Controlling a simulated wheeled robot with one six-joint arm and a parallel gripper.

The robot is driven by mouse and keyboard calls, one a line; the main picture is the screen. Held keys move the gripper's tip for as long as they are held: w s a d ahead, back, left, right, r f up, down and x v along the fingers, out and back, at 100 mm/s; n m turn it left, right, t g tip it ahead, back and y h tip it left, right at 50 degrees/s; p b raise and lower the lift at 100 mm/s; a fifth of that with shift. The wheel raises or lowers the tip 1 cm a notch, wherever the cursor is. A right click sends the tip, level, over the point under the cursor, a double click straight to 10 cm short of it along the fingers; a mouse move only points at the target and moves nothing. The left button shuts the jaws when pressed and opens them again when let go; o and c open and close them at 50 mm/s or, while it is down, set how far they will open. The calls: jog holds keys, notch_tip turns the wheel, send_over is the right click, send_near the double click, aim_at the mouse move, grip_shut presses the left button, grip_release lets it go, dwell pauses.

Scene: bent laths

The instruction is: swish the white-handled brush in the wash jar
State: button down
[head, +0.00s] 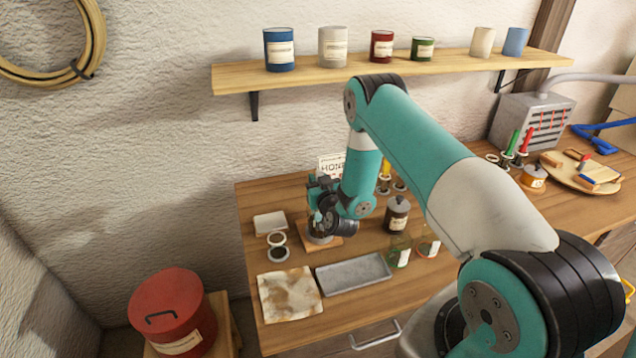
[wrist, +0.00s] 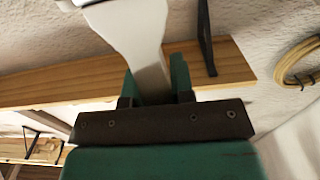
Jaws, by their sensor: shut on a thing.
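My gripper (head: 322,212) hangs over the left part of the workbench, above a small wooden block with a round grey piece (head: 320,238). In the wrist view its green fingers (wrist: 155,88) are shut on a flat white handle (wrist: 138,35), which widens toward the top edge. I take it for the white-handled brush; its bristles are not visible. Two clear glass jars with labels, one at the left (head: 399,250) and one at the right (head: 428,242), stand right of the gripper. I cannot tell which is the wash jar.
A grey metal tray (head: 353,273) and a stained cloth (head: 289,294) lie at the front of the bench. A dark lidded jar (head: 397,214) stands behind the glass jars. A wall shelf (head: 300,78) holding several tins runs above. A red lidded bin (head: 168,310) stands at the left.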

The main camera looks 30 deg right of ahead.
notch_tip(320, 180, up, 6)
jog(key=p, duration=0.4)
dwell(0.9)
